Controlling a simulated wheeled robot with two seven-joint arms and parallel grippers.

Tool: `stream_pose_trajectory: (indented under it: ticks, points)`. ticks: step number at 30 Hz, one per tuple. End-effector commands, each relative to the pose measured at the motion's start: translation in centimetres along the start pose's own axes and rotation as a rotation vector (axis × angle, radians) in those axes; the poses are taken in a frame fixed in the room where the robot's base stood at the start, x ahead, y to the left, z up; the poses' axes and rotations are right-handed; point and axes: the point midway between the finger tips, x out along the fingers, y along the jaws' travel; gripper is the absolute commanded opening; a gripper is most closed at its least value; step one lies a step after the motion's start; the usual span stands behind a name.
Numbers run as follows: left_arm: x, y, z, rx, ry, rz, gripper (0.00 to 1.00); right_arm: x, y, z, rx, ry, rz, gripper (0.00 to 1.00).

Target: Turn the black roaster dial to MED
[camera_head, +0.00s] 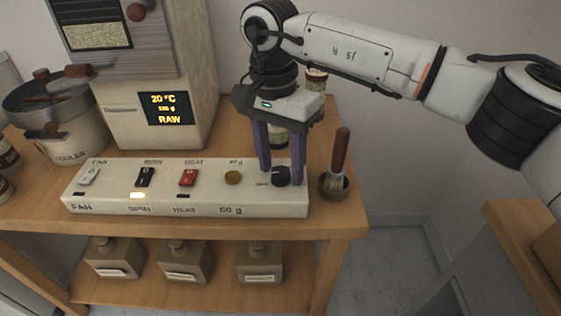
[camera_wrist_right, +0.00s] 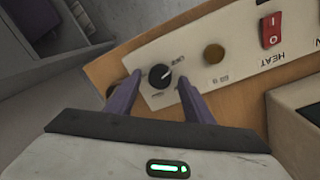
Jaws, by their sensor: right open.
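The black roaster dial (camera_head: 281,177) sits at the right end of the pale control panel (camera_head: 150,207). In the right wrist view the dial (camera_wrist_right: 160,76) shows a light pointer line toward its upper right; the small labels around it are too blurred to read. My right gripper (camera_head: 283,180) points down over the panel's right end. Its purple fingers are open, one on each side of the dial. In the right wrist view the open fingers (camera_wrist_right: 160,80) show gaps to the dial. My left gripper is not in view.
A brass button (camera_head: 232,178), a red HEAT switch (camera_head: 188,177) and black and white switches lie left of the dial. The roaster (camera_head: 160,80) behind displays RAW. Jars stand behind my gripper.

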Motion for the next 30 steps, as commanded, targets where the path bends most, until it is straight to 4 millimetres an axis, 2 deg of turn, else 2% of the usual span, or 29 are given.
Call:
stream_pose_trajectory:
  ticks: [2, 9, 10, 20, 30]
  points:
    - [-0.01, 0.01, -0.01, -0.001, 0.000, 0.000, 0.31, -0.01, 0.01, -0.01, 0.000, 0.000, 0.000, 0.47]
    - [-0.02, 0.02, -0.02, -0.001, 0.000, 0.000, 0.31, -0.03, 0.01, -0.01, 0.000, 0.000, 0.000, 0.08]
    - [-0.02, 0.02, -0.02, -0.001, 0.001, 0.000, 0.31, -0.04, 0.01, -0.01, 0.000, 0.000, 0.000, 0.06]
    - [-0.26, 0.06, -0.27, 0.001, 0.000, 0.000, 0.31, -0.14, 0.04, -0.01, 0.050, -0.005, 0.001, 0.06]
    - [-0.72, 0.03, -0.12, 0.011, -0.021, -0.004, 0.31, -0.25, 0.14, -0.04, 0.288, -0.022, 0.002, 0.06]
